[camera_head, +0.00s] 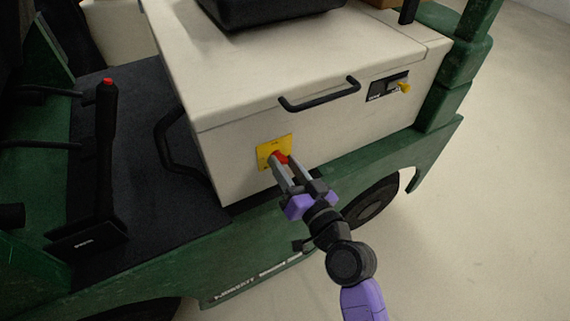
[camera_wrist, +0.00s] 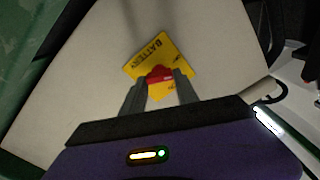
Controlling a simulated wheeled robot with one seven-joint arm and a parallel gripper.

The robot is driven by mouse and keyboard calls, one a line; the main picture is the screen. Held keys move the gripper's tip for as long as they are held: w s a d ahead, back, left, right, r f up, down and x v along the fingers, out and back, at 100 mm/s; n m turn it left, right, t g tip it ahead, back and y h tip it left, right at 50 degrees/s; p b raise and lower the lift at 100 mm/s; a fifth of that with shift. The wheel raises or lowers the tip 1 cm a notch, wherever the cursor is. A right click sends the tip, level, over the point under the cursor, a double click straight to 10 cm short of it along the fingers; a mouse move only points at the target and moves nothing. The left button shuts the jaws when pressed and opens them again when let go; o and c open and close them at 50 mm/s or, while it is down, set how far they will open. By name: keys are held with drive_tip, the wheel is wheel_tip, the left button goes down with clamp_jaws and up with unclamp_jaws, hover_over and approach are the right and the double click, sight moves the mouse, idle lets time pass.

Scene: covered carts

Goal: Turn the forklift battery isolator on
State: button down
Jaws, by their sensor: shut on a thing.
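The battery isolator is a red knob (camera_wrist: 159,75) on a yellow plate (camera_head: 267,146) on the white side panel of the forklift. The plate also shows in the wrist view (camera_wrist: 183,64), with "BATTERY" printed on it. My gripper (camera_head: 278,159) reaches the plate from the lower right. In the wrist view my gripper (camera_wrist: 160,80) has one finger on each side of the red knob and is shut on it. The fingers hide part of the knob and plate, so I cannot read which position the knob is in.
A black handle (camera_head: 320,94) juts from the panel above the plate. A black switch panel with a yellow key-like part (camera_head: 404,88) sits to the right. A black bent bar (camera_head: 172,142) stands at the left. The floor (camera_head: 470,220) at the right is clear.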

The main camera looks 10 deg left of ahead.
drive_tip(key=m+p, duration=0.1)
drive_tip(key=m, duration=0.5)
drive_tip(key=shift+d+m, duration=0.1)
drive_tip(key=shift+m, duration=0.2)
drive_tip(key=m+p, duration=0.1)
drive_tip(key=m, duration=0.5)
drive_tip(key=shift+w+f+p, duration=0.1)
drive_tip(key=shift+f+p, duration=0.1)
drive_tip(key=shift+p, duration=0.15)
drive_tip(key=c, duration=0.9)
unclamp_jaws()
drive_tip(key=v, duration=0.8)
drive_tip(key=shift+w+b, duration=0.1)
drive_tip(key=shift+b, duration=0.3)
